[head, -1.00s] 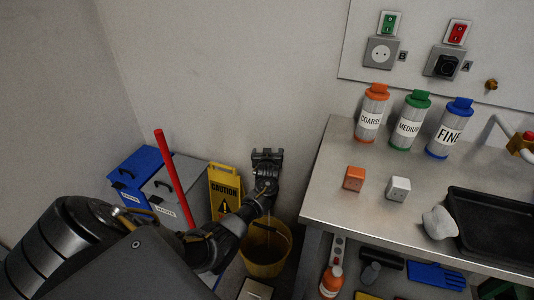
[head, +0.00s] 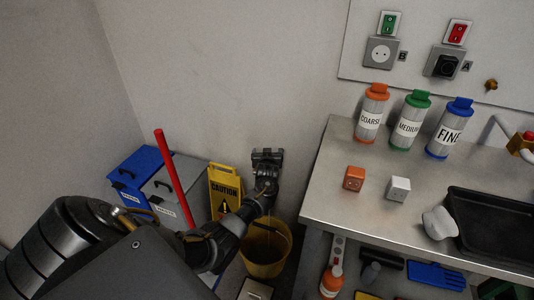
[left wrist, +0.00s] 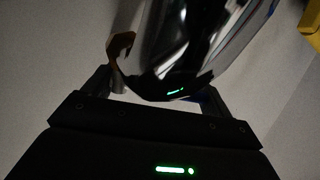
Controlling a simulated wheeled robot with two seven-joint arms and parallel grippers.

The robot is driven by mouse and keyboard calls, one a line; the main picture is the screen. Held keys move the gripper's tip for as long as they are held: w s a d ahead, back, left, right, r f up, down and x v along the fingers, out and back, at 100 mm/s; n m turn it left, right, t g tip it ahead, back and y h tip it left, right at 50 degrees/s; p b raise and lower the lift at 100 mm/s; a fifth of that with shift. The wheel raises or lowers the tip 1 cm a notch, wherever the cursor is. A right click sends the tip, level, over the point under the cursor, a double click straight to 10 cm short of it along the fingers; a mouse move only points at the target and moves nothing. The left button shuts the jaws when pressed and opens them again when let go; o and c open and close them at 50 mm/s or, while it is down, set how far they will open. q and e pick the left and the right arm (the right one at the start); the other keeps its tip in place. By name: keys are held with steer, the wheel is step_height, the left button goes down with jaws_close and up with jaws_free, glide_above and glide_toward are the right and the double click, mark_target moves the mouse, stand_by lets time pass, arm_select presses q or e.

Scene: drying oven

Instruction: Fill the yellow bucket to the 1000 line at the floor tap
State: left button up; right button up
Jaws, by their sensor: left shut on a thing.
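The yellow bucket (head: 281,238) stands upright on the floor by the wall, left of the bench. My left forearm crosses in front of part of it. Its lines and water level cannot be made out. My left gripper (head: 267,154) is above the bucket, close to the wall. In the left wrist view a shiny chrome piece (left wrist: 180,55), which looks like part of the tap, fills the space between its fingers, and the gripper is shut on it. The rest of the tap is hidden in the head view. My right gripper is in neither view.
A yellow caution sign (head: 224,190), a red pole (head: 174,178) and blue (head: 140,170) and grey (head: 165,193) bins stand left of the bucket. The steel bench (head: 335,190) is close on its right, with bottles, cubes and a black tray (head: 495,225).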

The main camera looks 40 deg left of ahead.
arm_select(q)
steer(key=shift+a+r, duration=0.1)
steer(key=shift+a, duration=0.05)
steer(key=shift+w+m+t+h, duration=0.35)
steer(key=shift+m+t+h, duration=0.2)
steer(key=shift+m+h, duration=0.35)
steer(key=shift+w+m+t+h, duration=0.3)
steer(key=shift+m+t+h, duration=0.25)
steer(key=shift+m+h, duration=0.35)
steer(key=o, duration=0.8)
steer(key=shift+o, duration=0.2)
steer(key=p+v, duration=0.2)
steer(key=v, duration=0.9)
